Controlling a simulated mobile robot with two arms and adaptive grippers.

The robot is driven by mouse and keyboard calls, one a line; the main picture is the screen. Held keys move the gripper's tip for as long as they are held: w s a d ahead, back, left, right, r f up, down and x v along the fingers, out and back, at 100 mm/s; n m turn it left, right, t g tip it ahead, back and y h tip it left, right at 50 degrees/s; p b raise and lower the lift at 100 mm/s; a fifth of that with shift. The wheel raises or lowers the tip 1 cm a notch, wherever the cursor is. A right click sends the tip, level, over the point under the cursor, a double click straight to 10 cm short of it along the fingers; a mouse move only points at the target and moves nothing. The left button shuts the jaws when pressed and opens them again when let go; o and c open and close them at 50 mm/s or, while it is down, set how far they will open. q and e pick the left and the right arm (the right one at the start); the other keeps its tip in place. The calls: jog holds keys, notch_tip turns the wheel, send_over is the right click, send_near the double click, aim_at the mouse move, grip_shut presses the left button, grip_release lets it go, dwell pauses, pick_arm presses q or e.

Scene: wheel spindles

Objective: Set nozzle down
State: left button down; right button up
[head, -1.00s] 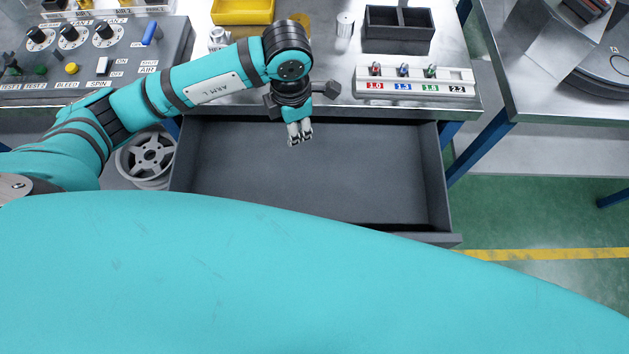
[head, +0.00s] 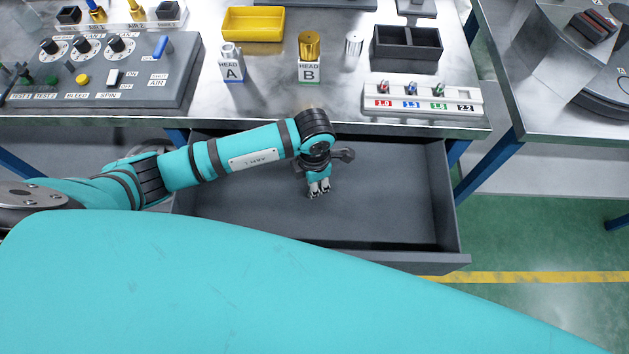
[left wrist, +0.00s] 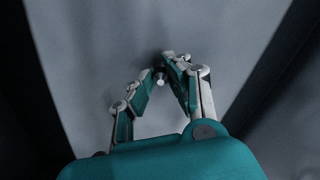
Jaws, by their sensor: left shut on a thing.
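My left gripper (head: 318,191) is over the open drawer, fingers pointing down. In the left wrist view its fingertips (left wrist: 165,75) are closed around a small pale metal piece, the nozzle (left wrist: 160,78). Only the nozzle's end shows between the fingers, and in the head view I cannot make it out. The grey drawer (head: 390,200) is pulled out below the bench and looks empty where I can see it. I cannot tell how far the nozzle is above its floor. My right gripper is not in view.
On the bench, a white nozzle rack (head: 425,99) holds several small coloured-marked nozzles. Head A (head: 232,66) and gold head B (head: 309,60) stand behind the drawer. A yellow tray (head: 253,24), a dark divided box (head: 407,45) and a control panel (head: 110,80) are around them.

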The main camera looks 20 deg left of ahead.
pick_arm(q)
jog(key=shift+f, duration=0.1)
jog(key=c, duration=1.3)
grip_release()
notch_tip(320, 180, up, 12)
jog(key=shift+r+b, duration=0.2)
jog(key=shift+b, duration=0.15)
